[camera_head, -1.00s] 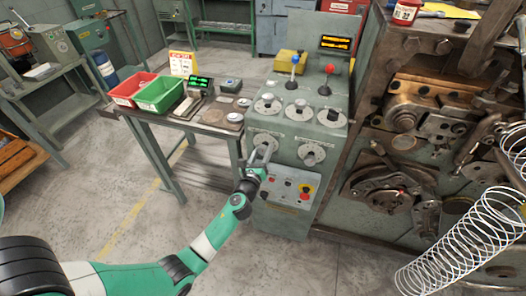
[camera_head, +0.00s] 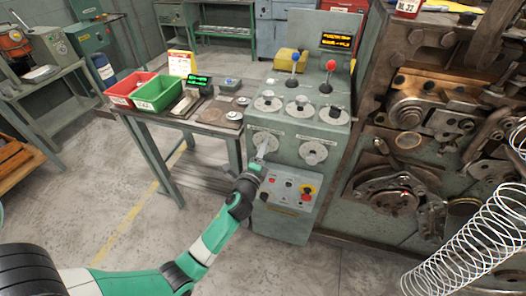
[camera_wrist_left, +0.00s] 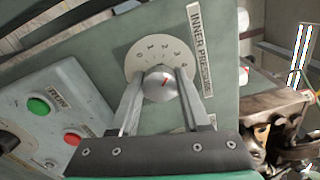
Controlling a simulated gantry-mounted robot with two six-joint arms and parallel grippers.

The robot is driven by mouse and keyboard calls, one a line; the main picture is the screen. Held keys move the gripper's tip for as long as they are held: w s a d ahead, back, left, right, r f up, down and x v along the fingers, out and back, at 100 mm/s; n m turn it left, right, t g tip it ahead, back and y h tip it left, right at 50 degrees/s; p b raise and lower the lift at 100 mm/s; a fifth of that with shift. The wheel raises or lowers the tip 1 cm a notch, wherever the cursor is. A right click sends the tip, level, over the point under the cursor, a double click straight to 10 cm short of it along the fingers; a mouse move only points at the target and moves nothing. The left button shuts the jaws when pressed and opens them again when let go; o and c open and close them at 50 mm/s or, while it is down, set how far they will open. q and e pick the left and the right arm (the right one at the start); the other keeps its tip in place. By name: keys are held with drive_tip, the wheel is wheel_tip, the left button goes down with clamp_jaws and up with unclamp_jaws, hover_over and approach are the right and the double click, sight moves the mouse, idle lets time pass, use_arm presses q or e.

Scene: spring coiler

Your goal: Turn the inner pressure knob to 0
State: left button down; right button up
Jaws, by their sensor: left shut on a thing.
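My right gripper is not in view.
A second dial (camera_head: 313,153) is close on the right. Below are buttons, with a green button (camera_wrist_left: 38,106) and a red button (camera_wrist_left: 72,138) in the wrist view. Levers (camera_head: 294,66) rise from the console top. Machinery and a large spring (camera_head: 470,245) are at right.

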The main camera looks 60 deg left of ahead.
use_arm(q)
drive_tip(key=n+b, duration=0.1)
drive_tip(key=n, duration=0.2)
drive_tip(key=shift+f+n, duration=0.1)
drive_tip(key=shift+n, duration=0.3)
drive_tip(key=n+b, duration=0.2)
drive_tip(key=n, duration=0.1)
drive_tip(key=shift+n, duration=0.3)
drive_tip(key=n+b, duration=0.2)
drive_tip(key=n, duration=0.2)
drive_tip(key=shift+n, duration=0.3)
drive_tip(key=shift+n+b, duration=0.95)
drive_tip(key=shift+n, duration=0.75)
drive_tip(key=shift+c, duration=1.8)
unclamp_jaws()
drive_tip(key=shift+s+d, duration=0.1)
